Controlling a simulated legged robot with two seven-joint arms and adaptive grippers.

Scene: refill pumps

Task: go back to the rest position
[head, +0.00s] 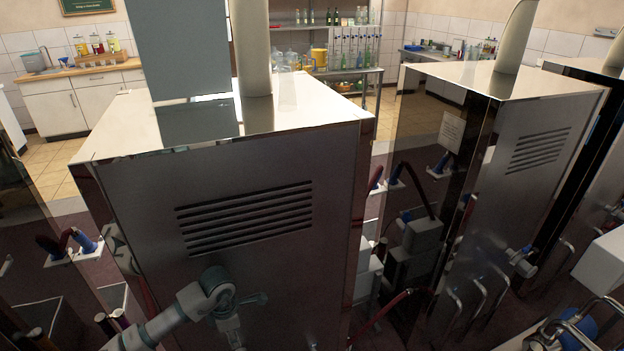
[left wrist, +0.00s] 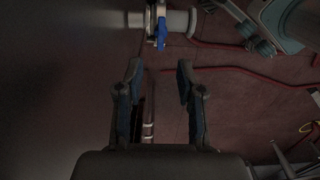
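My left gripper (left wrist: 159,68) shows in the left wrist view with its two dark fingers, blue on their inner sides, spread apart. Nothing is between the fingertips; the dark red floor shows behind them. A pale metal tap with a blue lever (left wrist: 161,33) is just beyond the fingertips at the top of that view, apart from them. I cannot clearly make out the left fingers there. My right gripper is not recognisable in either view.
The vented steel cabinet (head: 265,165) fills the middle of the head view. A second steel cabinet (head: 535,115) stands to its right. Red hoses (left wrist: 245,72) run across the floor. A counter (head: 90,80) and shelves with glassware (head: 350,72) are far back.

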